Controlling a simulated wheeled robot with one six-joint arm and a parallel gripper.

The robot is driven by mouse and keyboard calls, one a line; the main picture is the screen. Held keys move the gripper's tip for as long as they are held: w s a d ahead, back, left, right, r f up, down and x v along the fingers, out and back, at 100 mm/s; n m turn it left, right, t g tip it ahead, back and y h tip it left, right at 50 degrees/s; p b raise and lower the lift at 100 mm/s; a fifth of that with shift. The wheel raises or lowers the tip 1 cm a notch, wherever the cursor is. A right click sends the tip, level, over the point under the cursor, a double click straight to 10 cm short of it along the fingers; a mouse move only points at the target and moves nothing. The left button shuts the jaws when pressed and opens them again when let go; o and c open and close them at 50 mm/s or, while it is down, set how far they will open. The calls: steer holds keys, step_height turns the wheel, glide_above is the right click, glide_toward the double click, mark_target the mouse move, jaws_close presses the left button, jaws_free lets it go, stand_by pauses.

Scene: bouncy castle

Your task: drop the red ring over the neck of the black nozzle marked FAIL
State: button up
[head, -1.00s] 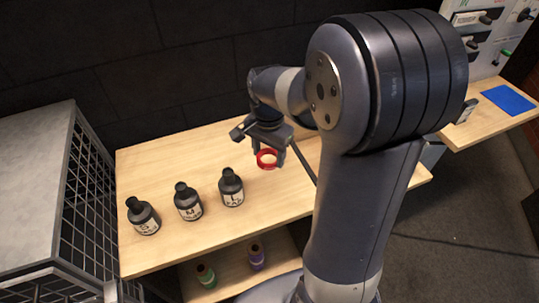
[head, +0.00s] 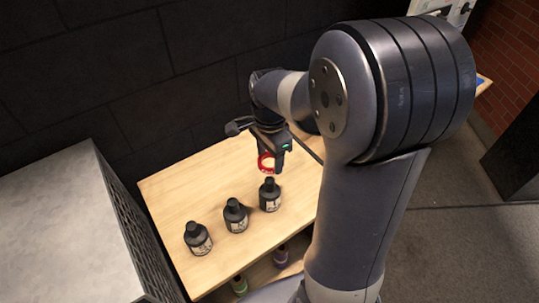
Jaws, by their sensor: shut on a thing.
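My gripper (head: 271,160) is shut on the red ring (head: 262,168) and holds it above the wooden table. The ring shows as a red loop at the fingertips, partly hidden by them. Three black nozzles with narrow necks and pale labels stand upright in a slanting row: a left one (head: 198,240), a middle one (head: 236,217) and a right one (head: 270,196). In the picture the ring is just above the right nozzle's neck, apart from it. The labels are too small to read surely, so I cannot tell which says FAIL.
The wooden table (head: 180,190) is bare behind and left of the nozzles. A lower shelf holds a green-topped item (head: 239,285) and a purple one (head: 281,256). A grey-topped wire cage (head: 60,215) stands at the left. A dark wall is behind.

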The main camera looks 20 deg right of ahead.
mark_target(270, 180)
steer(key=shift+f+b, duration=1.95)
steer(key=shift+f, duration=0.7)
steer(key=shift+f+b, duration=0.3)
steer(key=shift+f, duration=0.25)
steer(key=shift+f+b, duration=0.45)
steer(key=shift+f, duration=0.15)
steer(key=shift+f, duration=0.1)
steer(key=shift+f+b, duration=0.4)
steer(key=shift+f, duration=0.1)
steer(key=shift+f, duration=0.25)
steer(key=shift+f+b, duration=0.35)
steer(key=shift+b, duration=0.05)
stand_by(0.9)
